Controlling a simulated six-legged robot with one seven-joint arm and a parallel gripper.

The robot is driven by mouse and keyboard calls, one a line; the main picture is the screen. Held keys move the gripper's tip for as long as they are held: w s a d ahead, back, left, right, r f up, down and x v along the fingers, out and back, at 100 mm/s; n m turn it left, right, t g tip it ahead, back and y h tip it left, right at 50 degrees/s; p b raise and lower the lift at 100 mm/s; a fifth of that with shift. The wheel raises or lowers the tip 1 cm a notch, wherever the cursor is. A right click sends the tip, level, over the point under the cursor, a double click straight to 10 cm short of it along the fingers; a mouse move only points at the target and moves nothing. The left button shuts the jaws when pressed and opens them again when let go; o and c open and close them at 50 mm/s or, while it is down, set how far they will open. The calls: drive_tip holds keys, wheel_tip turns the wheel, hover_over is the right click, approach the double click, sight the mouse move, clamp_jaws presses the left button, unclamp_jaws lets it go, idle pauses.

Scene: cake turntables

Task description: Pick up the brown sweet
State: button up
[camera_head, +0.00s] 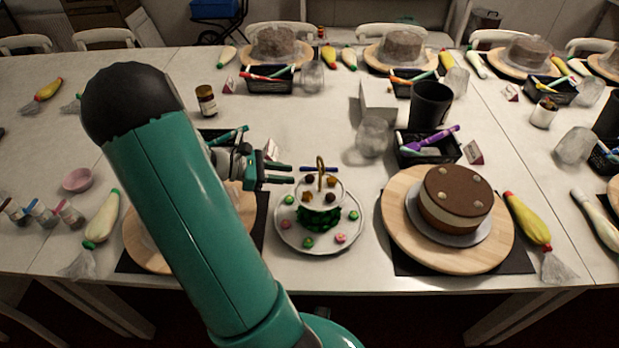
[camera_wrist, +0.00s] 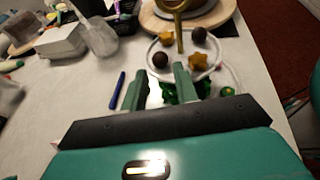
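A two-tier sweet stand (camera_head: 291,235) with a gold handle stands on the table. Its upper plate (camera_wrist: 212,70) carries two round dark brown sweets and yellow star-shaped ones. One brown sweet (camera_wrist: 160,60) lies on the near left side of that plate in the wrist view, just ahead of my fingers; it shows small in the head view (camera_head: 310,181). The other brown sweet (camera_wrist: 199,34) is farther off, beyond a yellow star (camera_wrist: 197,62). My gripper (camera_head: 291,174) is open and empty, left of the stand's top in the head view. Its fingers also show in the wrist view (camera_wrist: 160,72).
The gold handle (camera_wrist: 179,25) rises between the sweets. A blue pen (camera_wrist: 118,90) lies beside the stand. A chocolate cake (camera_head: 455,197) on a wooden turntable (camera_head: 400,237) stands to the right. A black pen tray (camera_head: 428,150) and a clear glass (camera_head: 373,135) stand behind.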

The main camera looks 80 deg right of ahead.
sight(306, 176)
drive_tip(key=x, duration=0.6)
drive_tip(key=c, duration=0.6)
